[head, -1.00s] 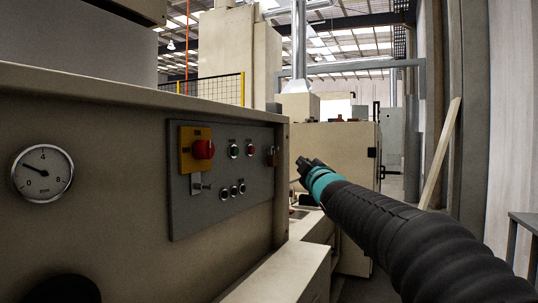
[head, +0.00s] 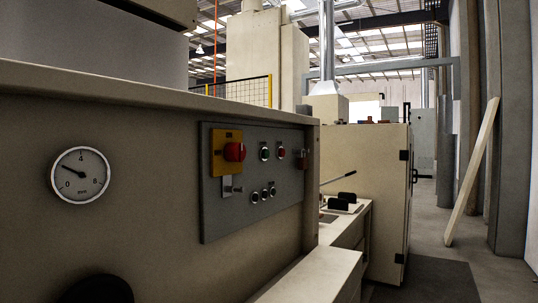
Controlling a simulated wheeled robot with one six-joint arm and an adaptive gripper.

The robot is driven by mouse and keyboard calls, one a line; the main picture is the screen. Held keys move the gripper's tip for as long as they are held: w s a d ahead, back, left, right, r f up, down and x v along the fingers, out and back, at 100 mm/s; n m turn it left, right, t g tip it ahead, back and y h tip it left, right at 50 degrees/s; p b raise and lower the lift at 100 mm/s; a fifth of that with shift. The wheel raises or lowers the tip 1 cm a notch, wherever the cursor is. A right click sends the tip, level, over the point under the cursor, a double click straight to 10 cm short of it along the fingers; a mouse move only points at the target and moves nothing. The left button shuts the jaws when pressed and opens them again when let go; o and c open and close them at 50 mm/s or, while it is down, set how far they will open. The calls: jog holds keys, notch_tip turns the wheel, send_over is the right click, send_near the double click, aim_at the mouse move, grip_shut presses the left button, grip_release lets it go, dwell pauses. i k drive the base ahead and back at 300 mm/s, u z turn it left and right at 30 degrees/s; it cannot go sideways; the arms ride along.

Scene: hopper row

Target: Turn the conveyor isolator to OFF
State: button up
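A red rotary knob (head: 235,152) on a yellow plate (head: 219,164) sits at the upper left of a grey control panel (head: 215,222). It looks like the isolator, but I cannot read any label or its exact position. A metal tab (head: 228,188) hangs below the yellow plate. To the right are a green button (head: 264,153) and a red button (head: 281,153), with several small round controls (head: 264,194) below. A small reddish, padlock-like item (head: 302,160) is at the panel's right edge. My gripper is not in the head view now.
A pressure gauge (head: 80,174) is left of the panel, above a dark round part (head: 97,290). A beige ledge (head: 310,275) juts out below right. Beyond it are a lever (head: 338,178) and a beige cabinet (head: 370,200). A plank (head: 472,170) leans at right; floor (head: 430,275) is open there.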

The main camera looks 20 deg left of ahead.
aim_at(234, 151)
jog(key=z, duration=1.85)
jog(key=k, duration=0.6)
jog(key=u, duration=1.5)
